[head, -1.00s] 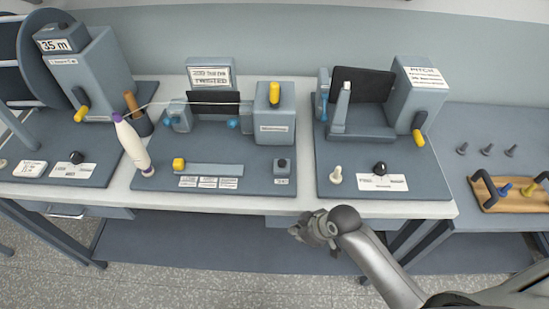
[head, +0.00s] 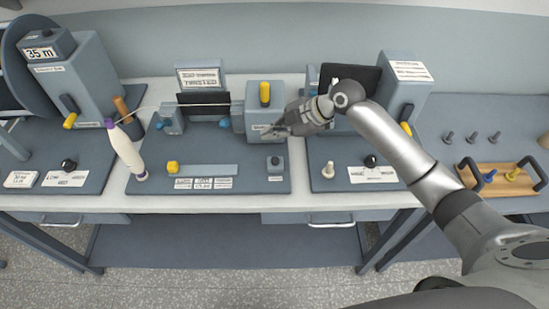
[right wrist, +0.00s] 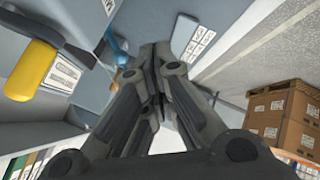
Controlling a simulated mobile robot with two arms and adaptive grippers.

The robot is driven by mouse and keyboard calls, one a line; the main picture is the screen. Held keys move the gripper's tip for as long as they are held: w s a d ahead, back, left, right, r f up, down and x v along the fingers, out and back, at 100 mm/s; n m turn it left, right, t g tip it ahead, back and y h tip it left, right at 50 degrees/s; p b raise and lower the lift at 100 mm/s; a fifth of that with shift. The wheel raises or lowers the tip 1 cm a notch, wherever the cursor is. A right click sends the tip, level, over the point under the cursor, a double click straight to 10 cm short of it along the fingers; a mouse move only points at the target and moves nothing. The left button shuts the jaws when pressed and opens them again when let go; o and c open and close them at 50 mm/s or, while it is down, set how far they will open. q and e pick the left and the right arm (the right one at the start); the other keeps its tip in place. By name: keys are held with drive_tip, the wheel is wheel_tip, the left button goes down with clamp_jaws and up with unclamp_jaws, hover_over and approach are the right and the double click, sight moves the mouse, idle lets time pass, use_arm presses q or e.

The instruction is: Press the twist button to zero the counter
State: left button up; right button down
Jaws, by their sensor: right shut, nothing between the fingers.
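The middle station (head: 225,183) carries a sign (head: 198,78) at its back, whose lettering seems to include "twist". A small dark button (head: 275,162) on a square block sits at this station's front right, with a small label below it. My right gripper (head: 272,131) is shut and empty. In the head view its fingertips appear just above the button, in front of the grey box (head: 258,98) with the yellow lever (head: 265,94). The height gap to the button cannot be told. In the right wrist view the closed fingers (right wrist: 158,60) fill the middle, and the button cannot be made out. My left gripper is not in view.
A white-and-purple bobbin (head: 127,152) leans at the middle station's left, with thread running from its top. A yellow knob (head: 172,168) stands near the front. The right station (head: 335,178) is partly behind my right arm. The wooden tray (head: 500,183) lies far right.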

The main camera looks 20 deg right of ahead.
sight(274, 162)
drive_tip(key=shift+w+d+r, duration=0.1)
drive_tip(key=shift+w+r, duration=0.1)
drive_tip(key=shift+r, duration=0.1)
drive_tip(key=shift+f, duration=0.1)
wheel_tip(274, 162, down, 9)
drive_tip(key=b, duration=0.6)
drive_tip(key=shift+b, duration=0.3)
idle(1.0)
drive_tip(key=shift+f+b, duration=0.25)
drive_tip(key=shift+b, duration=0.05)
drive_tip(key=shift+f+b, duration=0.4)
drive_tip(key=shift+f, duration=0.15)
idle(0.7)
drive_tip(key=shift+r, duration=0.15)
drive_tip(key=shift+r+p, duration=0.65)
drive_tip(key=shift+r, duration=0.2)
